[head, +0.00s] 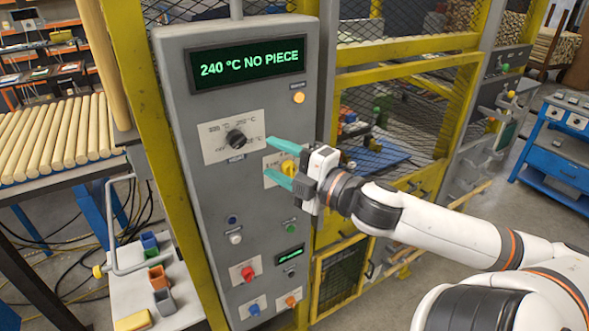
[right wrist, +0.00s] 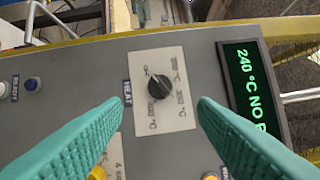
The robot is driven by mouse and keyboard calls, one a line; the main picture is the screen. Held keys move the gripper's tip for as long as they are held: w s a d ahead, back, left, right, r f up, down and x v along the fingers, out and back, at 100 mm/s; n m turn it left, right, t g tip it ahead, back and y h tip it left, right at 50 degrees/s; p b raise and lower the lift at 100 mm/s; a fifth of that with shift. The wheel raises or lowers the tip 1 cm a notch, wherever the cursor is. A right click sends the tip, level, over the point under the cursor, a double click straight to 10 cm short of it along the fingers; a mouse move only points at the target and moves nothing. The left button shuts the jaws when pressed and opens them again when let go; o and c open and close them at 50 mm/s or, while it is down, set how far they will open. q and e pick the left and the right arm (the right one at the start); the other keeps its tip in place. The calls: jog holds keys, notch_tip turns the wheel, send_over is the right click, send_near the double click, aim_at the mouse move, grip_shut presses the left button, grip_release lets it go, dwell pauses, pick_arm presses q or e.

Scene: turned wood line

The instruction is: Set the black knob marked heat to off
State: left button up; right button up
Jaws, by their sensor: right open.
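The black knob (head: 236,139) marked heat sits on a white plate (head: 216,154) on the grey panel, below the display. In the right wrist view the knob (right wrist: 158,86) is at the middle, with the HEAT label (right wrist: 128,93) to its left and temperature marks around it. I cannot tell surely which mark it points at. My right gripper (head: 269,160) is open, with teal fingers in front of the panel, to the right of and below the knob. In the right wrist view its fingertips (right wrist: 160,103) are spread wide, apart from the knob. My left gripper is out of view.
The display (head: 248,65) reads 240 °C NO PIECE. A yellow knob (head: 288,168) is close behind the right fingers. Several buttons, including a red one (head: 248,273), are lower on the panel. A yellow-framed mesh guard (head: 405,75) stands to the right.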

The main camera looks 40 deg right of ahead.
jog(key=s+p, duration=0.2)
jog(key=s, duration=0.1)
jog(key=shift+s+d+p, duration=0.2)
jog(key=shift+d+p, duration=0.05)
jog(key=shift+p, duration=0.15)
jog(key=shift+f, duration=0.1)
